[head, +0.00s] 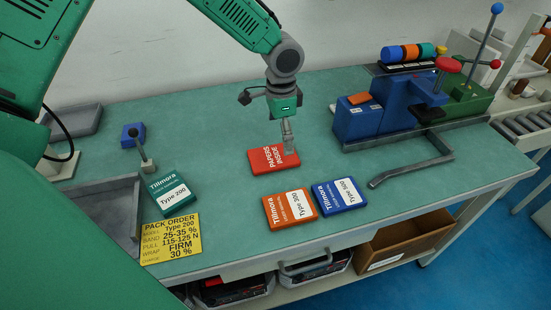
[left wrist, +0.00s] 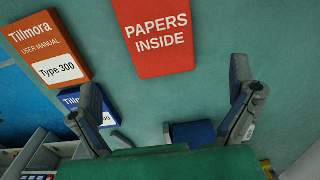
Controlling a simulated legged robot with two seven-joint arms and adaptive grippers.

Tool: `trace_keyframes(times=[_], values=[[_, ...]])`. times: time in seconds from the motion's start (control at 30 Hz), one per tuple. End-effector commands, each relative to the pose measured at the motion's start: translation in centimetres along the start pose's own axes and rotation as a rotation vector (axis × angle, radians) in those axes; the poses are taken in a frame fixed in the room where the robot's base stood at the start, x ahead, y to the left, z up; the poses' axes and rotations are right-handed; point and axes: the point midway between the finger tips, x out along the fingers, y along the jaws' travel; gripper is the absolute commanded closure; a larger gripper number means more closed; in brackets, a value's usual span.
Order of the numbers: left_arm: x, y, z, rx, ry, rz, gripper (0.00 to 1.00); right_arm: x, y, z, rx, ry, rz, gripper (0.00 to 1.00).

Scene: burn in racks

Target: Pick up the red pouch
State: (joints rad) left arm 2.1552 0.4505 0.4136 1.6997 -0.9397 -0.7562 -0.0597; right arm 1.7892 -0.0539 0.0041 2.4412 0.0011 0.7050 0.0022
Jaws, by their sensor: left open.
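The red pouch (head: 262,161), printed "PAPERS INSIDE", lies flat on the green bench mat near the middle. It also shows at the top of the left wrist view (left wrist: 155,58), beyond my fingers. My left gripper (head: 288,148) hangs pointing down over the pouch's right part and hides a little of it. In the left wrist view my left gripper (left wrist: 164,76) has its two fingers wide apart with nothing between them. Whether a fingertip touches the pouch cannot be told. My right gripper is not in view.
An orange manual (head: 289,208) and a blue manual (head: 340,196) lie in front of the pouch. A green manual (head: 168,193), yellow order card (head: 171,239) and grey tray (head: 136,218) are at left. A blue machine (head: 365,120) stands at right. The mat left of the pouch is clear.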

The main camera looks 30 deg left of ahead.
Motion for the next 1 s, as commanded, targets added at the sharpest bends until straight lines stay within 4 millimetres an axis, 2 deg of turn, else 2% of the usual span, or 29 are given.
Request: trace_keyframes(times=[0.1, 0.27, 0.57, 0.87, 0.97, 1.0], values=[[1.6, 0.0, 0.1, -0.002, -0.001, 0.002, 0.0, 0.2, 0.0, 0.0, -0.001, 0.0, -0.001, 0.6], [2.4, 0.2, -0.1, -0.001, -0.001, 0.0, 0.0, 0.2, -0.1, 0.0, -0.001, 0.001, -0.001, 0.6], [6.5, 0.4, -0.6, -0.001, -0.004, -0.002, 0.0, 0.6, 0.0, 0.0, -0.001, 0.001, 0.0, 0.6], [7.1, 0.2, -0.3, -0.001, 0.001, -0.001, 0.0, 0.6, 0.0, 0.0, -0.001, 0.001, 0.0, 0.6], [7.1, 0.2, -0.3, -0.001, 0.0, -0.001, 0.32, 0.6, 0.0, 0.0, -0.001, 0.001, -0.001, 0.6], [7.1, 0.2, -0.4, -0.001, 0.0, -0.002, 0.46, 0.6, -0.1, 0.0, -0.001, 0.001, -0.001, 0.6]])
